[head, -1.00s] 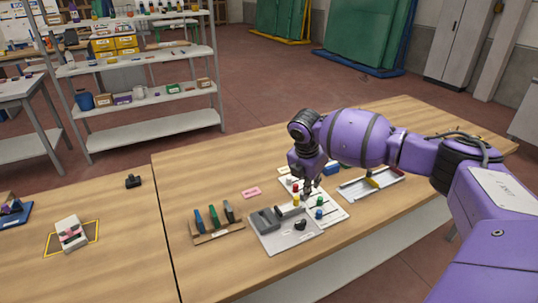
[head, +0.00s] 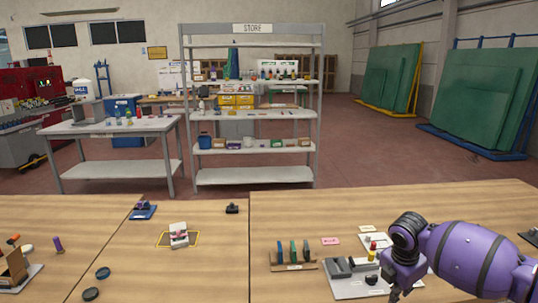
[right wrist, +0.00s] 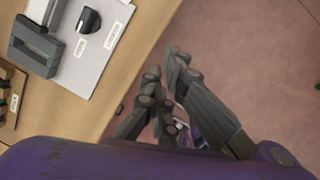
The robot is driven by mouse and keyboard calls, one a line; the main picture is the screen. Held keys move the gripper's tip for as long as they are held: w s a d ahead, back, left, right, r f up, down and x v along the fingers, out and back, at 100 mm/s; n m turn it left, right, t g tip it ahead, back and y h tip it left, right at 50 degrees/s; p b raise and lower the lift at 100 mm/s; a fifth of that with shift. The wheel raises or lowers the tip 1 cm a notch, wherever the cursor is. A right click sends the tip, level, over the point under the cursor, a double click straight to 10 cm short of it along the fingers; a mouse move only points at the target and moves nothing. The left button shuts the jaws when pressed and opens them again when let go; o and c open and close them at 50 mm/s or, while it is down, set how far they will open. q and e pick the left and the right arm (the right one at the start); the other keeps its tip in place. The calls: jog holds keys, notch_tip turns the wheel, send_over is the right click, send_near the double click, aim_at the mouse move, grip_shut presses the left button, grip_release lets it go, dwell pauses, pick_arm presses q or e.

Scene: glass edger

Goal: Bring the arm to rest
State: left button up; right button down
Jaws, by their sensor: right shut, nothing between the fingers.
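My right arm, purple with dark joints, comes in from the lower right of the head view and hangs over the front of the wooden table (head: 470,203). My left arm and gripper are not in view.
A grey board (head: 346,290) with a dark knob and a grey block lies beside the arm; it also shows in the right wrist view (right wrist: 101,66). A wooden rack (head: 293,267) holds upright tools. A store shelf (head: 253,176) stands behind.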

jog(key=s+a+f+m+t+y, duration=0.1)
jog(key=s+a+f+m+y, duration=0.15)
jog(key=a+f, duration=0.45)
jog(key=s+a+f+m+y, duration=0.1)
jog(key=s+a+f, duration=0.4)
jog(key=f, duration=0.4)
jog(key=s+a+f+m+t+y, duration=0.2)
jog(key=s+a+f+m, duration=0.35)
jog(key=s+a, duration=0.35)
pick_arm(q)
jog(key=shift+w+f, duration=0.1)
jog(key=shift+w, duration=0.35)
pick_arm(e)
jog(key=s+d+m+t+h, duration=0.1)
jog(key=s+d+m+t, duration=0.1)
jog(key=s+m, duration=0.4)
jog(key=s+d+m+t+h, duration=0.2)
jog(key=s+m, duration=0.5)
jog(key=s, duration=0.2)
jog(key=shift+s+d+f, duration=0.3)
jog(key=shift+s+f, duration=0.05)
jog(key=shift+f, duration=0.1)
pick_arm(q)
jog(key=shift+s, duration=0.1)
